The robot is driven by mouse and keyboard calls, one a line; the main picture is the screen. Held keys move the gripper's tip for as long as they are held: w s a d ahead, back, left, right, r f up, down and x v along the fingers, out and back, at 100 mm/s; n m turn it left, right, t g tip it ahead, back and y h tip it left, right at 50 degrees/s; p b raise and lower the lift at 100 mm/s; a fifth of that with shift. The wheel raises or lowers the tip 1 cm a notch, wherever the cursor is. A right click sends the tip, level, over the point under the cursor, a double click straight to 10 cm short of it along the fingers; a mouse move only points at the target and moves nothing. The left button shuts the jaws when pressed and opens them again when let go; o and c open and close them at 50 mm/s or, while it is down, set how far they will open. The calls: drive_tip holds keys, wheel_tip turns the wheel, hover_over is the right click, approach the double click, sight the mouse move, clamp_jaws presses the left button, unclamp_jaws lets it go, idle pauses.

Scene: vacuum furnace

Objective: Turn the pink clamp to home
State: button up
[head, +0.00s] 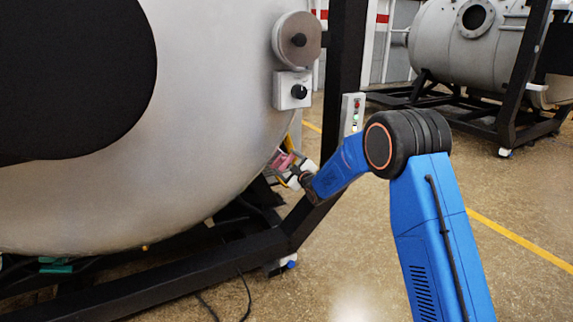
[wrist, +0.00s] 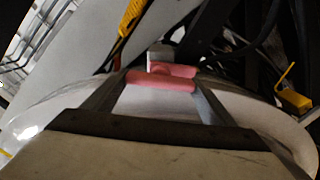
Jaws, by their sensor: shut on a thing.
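The pink clamp (head: 282,161) is on the lower right side of the big grey furnace vessel (head: 225,120) in the head view, small and partly covered by my gripper. In the wrist view the pink clamp (wrist: 162,77) lies crosswise between my finger ends, with a grey block just behind it. My gripper (head: 291,165) reaches in from the right, and its two fingers show in the wrist view (wrist: 158,88). It is shut on the clamp. The clamp's mount is mostly hidden.
A control box with a black knob (head: 293,91) and a round disc (head: 297,40) sit above the clamp. A black frame post (head: 347,75) stands close to my arm. A yellow part (wrist: 292,98) shows at the wrist view's right.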

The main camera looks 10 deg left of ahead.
drive_tip(key=m, duration=0.4)
drive_tip(key=shift+d, duration=0.1)
drive_tip(key=m, duration=0.4)
drive_tip(key=shift+d+m, duration=0.1)
drive_tip(key=shift+m, duration=0.3)
drive_tip(key=m, duration=0.3)
drive_tip(key=shift+w+d+m, duration=0.1)
drive_tip(key=shift+m, duration=0.2)
drive_tip(key=shift+f+m, duration=0.1)
drive_tip(key=shift+m, duration=1.9)
drive_tip(key=shift+d, duration=0.1)
drive_tip(key=o, duration=1)
drive_tip(key=shift+w, duration=0.1)
drive_tip(key=shift+o, duration=0.2)
